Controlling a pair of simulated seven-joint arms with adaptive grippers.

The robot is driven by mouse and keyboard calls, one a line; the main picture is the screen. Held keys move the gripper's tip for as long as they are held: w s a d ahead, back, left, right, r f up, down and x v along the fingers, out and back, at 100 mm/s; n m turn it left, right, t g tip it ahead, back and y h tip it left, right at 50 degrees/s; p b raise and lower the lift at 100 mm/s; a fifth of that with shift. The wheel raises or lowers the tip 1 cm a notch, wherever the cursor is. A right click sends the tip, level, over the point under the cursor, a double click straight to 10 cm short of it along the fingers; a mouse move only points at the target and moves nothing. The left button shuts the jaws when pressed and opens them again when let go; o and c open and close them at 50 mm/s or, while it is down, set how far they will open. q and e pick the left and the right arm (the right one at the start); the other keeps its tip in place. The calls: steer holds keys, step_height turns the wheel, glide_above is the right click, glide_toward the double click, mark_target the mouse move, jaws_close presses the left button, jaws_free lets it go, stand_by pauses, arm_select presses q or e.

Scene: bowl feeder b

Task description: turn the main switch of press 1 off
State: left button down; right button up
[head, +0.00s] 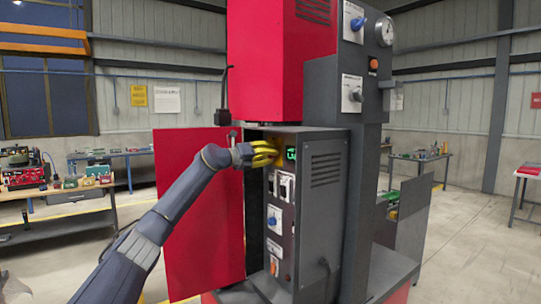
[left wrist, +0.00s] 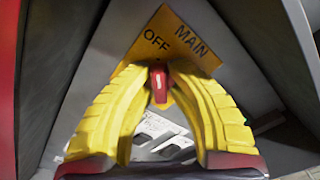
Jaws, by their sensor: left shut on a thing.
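The handle sits on a yellow plate (left wrist: 190,52) marked MAIN and OFF, which looks tilted in this view. The handle's upper end points roughly towards the word OFF; part of the handle is hidden between the fingers. In the head view the fingers hide the switch. My right gripper is not seen.
A red cabinet door (head: 203,225) stands open left of the cabinet, close to my left arm. Beside the fingers is a green-lit display (head: 291,153). Below are a blue knob (head: 273,221) and other controls.

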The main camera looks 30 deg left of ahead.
arm_select(q)
steer(key=shift+a+r, duration=0.15)
steer(key=shift+r, duration=0.25)
steer(key=c, duration=1.6)
jaws_free()
steer(key=shift+o, duration=0.7)
steer(key=shift+f, duration=0.2)
steer(key=v, duration=1.2)
